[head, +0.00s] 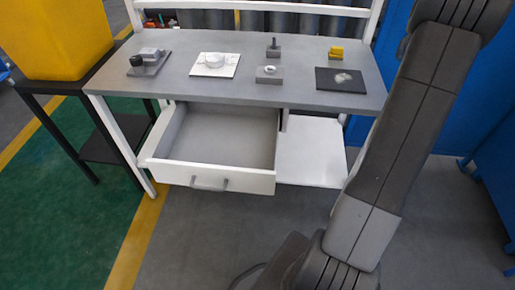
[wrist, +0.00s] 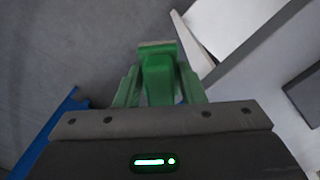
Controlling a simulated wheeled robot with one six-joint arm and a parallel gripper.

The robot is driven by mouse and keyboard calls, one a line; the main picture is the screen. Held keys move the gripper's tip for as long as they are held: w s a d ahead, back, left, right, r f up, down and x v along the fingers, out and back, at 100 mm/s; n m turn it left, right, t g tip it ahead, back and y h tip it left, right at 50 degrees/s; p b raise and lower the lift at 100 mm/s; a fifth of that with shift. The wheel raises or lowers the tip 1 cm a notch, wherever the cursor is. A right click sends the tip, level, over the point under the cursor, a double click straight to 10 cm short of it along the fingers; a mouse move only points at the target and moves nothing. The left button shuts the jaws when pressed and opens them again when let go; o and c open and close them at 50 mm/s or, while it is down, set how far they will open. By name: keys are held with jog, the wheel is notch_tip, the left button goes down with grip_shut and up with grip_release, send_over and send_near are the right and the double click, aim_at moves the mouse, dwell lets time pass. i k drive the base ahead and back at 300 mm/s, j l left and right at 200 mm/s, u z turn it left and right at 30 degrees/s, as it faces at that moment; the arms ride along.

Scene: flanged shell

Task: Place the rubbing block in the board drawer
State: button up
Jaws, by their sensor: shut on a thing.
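In the wrist view my gripper (wrist: 158,68) has green fingers shut on a green block with a greyish far end (wrist: 157,80), which I take to be the rubbing block. Grey floor shows beyond it, so it is held in the air beside the workbench. The head view shows my arm at the right, but not the gripper or the held block. The board drawer (head: 231,183) is white with a grey handle. It is pulled out under the left part of the bench, and its visible inside is empty.
The grey workbench top (head: 190,98) holds a dark board with a pale smear (head: 341,80), a yellow block (head: 336,53), a white plate with a round part (head: 215,65) and small grey fixtures. A white lower shelf (head: 310,155) lies right of the drawer. A yellow bin (head: 60,40) stands left.

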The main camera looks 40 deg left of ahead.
aim_at(224, 144)
jog(key=k+u, duration=0.15)
jog(key=u, duration=0.25)
jog(key=k+u, duration=0.1)
jog(key=u, duration=0.25)
jog(key=k+j+u, duration=0.15)
jog(key=u, duration=0.25)
